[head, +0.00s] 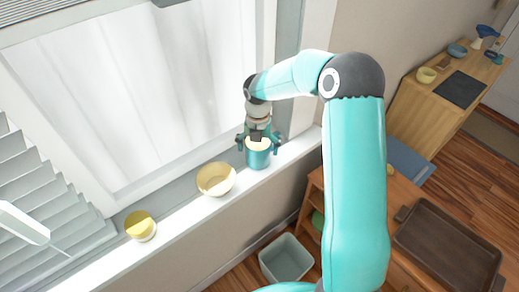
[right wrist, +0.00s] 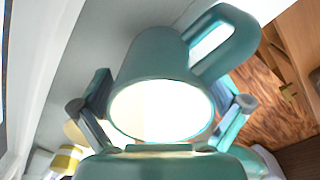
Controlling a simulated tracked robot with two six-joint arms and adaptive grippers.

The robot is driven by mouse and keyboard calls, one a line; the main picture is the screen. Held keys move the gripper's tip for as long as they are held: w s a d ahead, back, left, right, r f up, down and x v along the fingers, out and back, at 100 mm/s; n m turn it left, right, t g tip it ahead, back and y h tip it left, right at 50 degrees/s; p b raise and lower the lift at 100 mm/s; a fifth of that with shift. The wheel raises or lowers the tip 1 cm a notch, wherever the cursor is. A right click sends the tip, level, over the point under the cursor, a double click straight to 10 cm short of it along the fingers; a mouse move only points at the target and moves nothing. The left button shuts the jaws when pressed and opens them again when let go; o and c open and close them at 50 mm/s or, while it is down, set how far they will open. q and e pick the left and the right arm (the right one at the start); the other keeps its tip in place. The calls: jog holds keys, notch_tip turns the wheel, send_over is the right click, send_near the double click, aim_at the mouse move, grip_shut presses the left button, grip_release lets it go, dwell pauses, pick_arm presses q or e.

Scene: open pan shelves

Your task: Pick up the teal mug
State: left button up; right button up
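The teal mug (head: 258,158) stands on the white window sill, at the right end of a row of things. In the right wrist view the teal mug (right wrist: 160,60) fills the middle, its pale inside facing the camera and its handle at upper right. My right gripper (head: 259,143) is over the mug from above, with one finger on each side. In the right wrist view the fingers of my right gripper (right wrist: 162,95) are spread wide around the mug, with narrow gaps seeming to show beside its wall. My left gripper is not in view.
A cream bowl (head: 216,180) stands on the sill (head: 180,222) just left of the mug. A yellow and white cup (head: 140,227) is farther left. The window (head: 130,90) is close behind. Below are a grey bin (head: 286,260) and a brown tray (head: 447,250).

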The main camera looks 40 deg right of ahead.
jog(key=c, duration=1.2)
jog(key=shift+r, duration=0.15)
